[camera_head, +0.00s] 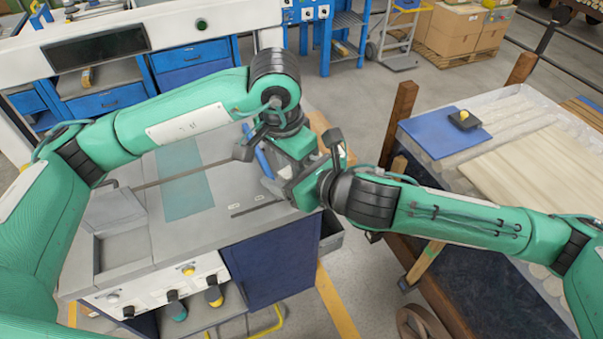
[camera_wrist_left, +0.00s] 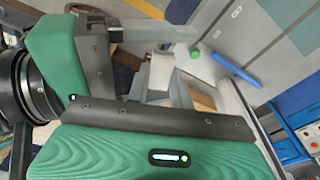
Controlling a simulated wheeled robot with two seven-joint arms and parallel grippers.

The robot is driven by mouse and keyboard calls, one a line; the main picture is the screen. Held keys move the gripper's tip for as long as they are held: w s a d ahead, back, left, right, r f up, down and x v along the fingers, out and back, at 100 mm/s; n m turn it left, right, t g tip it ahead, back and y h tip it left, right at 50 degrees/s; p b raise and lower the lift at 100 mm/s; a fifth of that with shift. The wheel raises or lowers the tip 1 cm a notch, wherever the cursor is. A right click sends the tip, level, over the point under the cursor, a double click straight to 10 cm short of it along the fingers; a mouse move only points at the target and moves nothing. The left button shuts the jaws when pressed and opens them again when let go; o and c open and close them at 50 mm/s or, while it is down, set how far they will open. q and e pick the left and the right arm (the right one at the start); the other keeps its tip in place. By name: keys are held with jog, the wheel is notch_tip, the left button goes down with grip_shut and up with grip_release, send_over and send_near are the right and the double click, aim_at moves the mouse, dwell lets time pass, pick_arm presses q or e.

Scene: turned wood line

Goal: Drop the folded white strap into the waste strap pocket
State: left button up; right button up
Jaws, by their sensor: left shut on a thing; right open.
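My left gripper (camera_head: 285,160) is over the right end of the grey bench, its jaws partly hidden by the crossing of both wrists. In the left wrist view a pale white block-like piece (camera_wrist_left: 160,72) shows beyond the dark jaw parts; it looks like the folded white strap, held by the left gripper. In the head view I cannot make out the strap clearly. My right gripper (camera_head: 312,180) is open, very close to the left one; whether they touch I cannot tell. A dark open-topped box (camera_head: 332,238) on the bench's right side may be the waste strap pocket.
The grey bench (camera_head: 240,222) has a teal strip (camera_head: 185,180) and a blue rod-like thing (camera_head: 262,162) near my grippers. At right stands a timber-framed table with pale boards (camera_head: 520,160) and a blue mat (camera_head: 430,130).

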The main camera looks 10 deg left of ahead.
jog(key=shift+w+a, duration=0.1)
jog(key=shift+a, duration=0.05)
jog(key=shift+c, duration=0.2)
jog(key=c, duration=1)
pick_arm(q)
jog(key=o, duration=1)
jog(key=shift+o, duration=0.2)
